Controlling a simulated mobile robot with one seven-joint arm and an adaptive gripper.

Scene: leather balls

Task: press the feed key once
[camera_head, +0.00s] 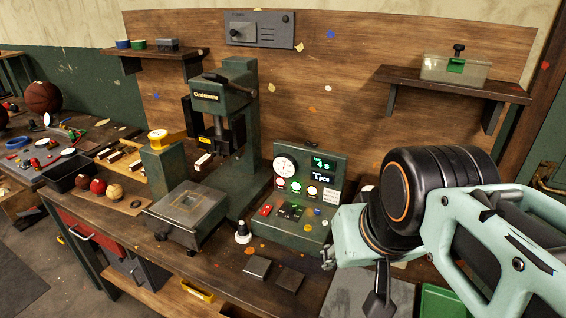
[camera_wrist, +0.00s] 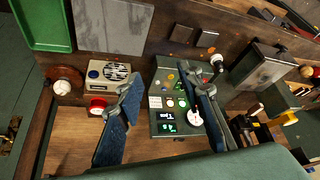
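The green control box (camera_head: 305,192) stands on the bench with a round gauge (camera_head: 285,167), lit green displays (camera_head: 322,163) and a row of lamps. Its sloped front carries a red key (camera_head: 265,210) and a group of small dark and green keys (camera_head: 291,211). I cannot read which is the feed key. In the wrist view the box (camera_wrist: 165,140) shows upside down between my fingers, and one finger covers part of its key area. My gripper (camera_wrist: 165,82) is open and empty, with blue-padded fingers spread wide. In the head view my arm mostly hides it.
A green press (camera_head: 225,95) stands left of the box, with a platform (camera_head: 188,210) in front. A white-topped knob (camera_head: 243,232) and dark plates (camera_head: 257,268) lie nearby. In the wrist view, a beige speaker-like box (camera_wrist: 115,73) and a red button (camera_wrist: 97,106) sit beside the control box.

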